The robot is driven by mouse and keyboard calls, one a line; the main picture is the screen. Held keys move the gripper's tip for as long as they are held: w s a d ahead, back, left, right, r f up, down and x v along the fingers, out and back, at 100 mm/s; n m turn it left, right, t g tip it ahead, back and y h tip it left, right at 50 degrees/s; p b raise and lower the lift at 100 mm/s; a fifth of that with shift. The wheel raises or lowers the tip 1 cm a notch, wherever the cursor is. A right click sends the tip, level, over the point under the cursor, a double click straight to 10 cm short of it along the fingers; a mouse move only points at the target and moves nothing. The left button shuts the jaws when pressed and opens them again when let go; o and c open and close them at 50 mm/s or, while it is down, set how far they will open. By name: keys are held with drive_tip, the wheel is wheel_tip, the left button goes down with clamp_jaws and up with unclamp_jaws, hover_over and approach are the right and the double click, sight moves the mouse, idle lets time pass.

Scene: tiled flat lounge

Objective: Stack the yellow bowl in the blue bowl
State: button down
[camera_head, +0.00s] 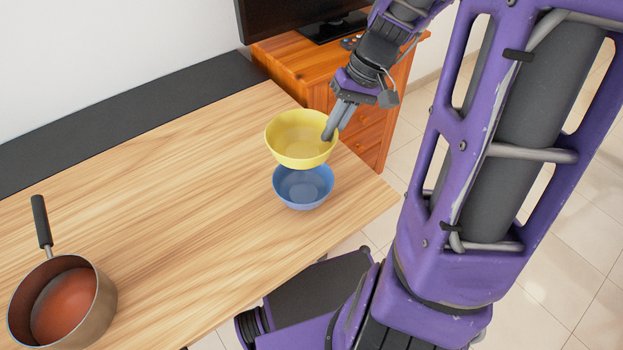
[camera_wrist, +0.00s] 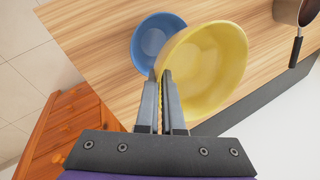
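The yellow bowl (camera_head: 300,137) is upright and held by its rim in my gripper (camera_head: 338,122). In the wrist view, the fingers (camera_wrist: 160,95) are shut on the near rim of the yellow bowl (camera_wrist: 212,68). The blue bowl (camera_head: 303,188) stands upright and looks empty on the wooden table; it also shows in the wrist view (camera_wrist: 150,38), partly covered by the yellow bowl. In the head view, the yellow bowl overlaps the blue bowl's far rim and appears above the table. The two bowls are offset, and I cannot tell whether they touch.
A metal pot (camera_head: 72,305) with a dark handle stands at the table's left front; inside it looks reddish. A wooden cabinet (camera_head: 290,60) with a dark screen (camera_head: 300,15) stands behind the table's right end. The middle of the table (camera_head: 170,190) is clear.

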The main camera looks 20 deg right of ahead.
sight(330, 173)
wheel_tip(330, 173, down, 10)
drive_tip(key=shift+r+b, duration=0.25)
drive_tip(key=shift+b, duration=0.7)
drive_tip(key=shift+f, duration=0.1)
drive_tip(key=shift+f+b, duration=0.45)
drive_tip(key=shift+f, duration=0.1)
drive_tip(key=c, duration=1.1)
unclamp_jaws()
drive_tip(key=shift+o, duration=0.2)
drive_tip(key=shift+r, duration=0.15)
drive_tip(key=p+v, duration=0.3)
drive_tip(key=v, duration=1)
drive_tip(key=shift+a, duration=0.25)
